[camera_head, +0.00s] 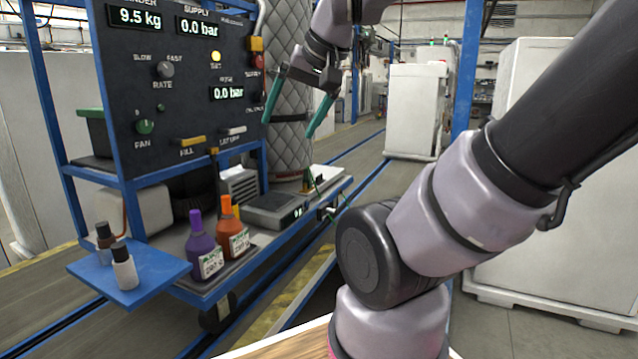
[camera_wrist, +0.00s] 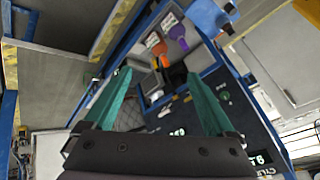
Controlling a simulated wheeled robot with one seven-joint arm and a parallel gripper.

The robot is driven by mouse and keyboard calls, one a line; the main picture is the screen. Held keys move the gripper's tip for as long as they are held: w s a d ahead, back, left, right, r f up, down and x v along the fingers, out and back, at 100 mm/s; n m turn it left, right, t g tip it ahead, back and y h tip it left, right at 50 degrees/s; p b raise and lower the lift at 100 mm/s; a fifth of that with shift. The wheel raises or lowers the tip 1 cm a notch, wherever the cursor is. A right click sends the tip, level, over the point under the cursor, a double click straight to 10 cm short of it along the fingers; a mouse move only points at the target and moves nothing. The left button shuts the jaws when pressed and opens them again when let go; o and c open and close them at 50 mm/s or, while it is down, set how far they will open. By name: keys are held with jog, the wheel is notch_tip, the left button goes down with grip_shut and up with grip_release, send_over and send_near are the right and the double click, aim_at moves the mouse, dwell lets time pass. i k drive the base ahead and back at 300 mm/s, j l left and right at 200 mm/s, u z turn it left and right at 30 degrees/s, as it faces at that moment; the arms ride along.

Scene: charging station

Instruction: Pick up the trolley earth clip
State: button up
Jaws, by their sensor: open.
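My gripper (camera_head: 288,128) is open and empty, with its two teal fingers pointing down in front of the quilted cylinder cover, beside the trolley's panel. It also shows in the wrist view (camera_wrist: 160,76), fingers spread apart. A thin green lead (camera_head: 312,182) hangs at the right end of the blue-framed trolley (camera_head: 262,262). A small clip-like piece (camera_head: 329,213) sits at the trolley's right edge near the lead, below and right of my fingers and apart from them. It is too small to tell for sure that this is the earth clip. I cannot make out the clip in the wrist view.
The trolley deck holds a purple bottle (camera_head: 201,245), an orange bottle (camera_head: 232,232) and a scale (camera_head: 283,210). The black control panel (camera_head: 180,85) stands left of my gripper. White cabinets (camera_head: 417,110) stand behind.

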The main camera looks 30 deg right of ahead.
aim_at(306, 178)
jog(key=i+l+z, duration=0.3)
jog(key=i+l, duration=1.7)
jog(key=i, duration=0.05)
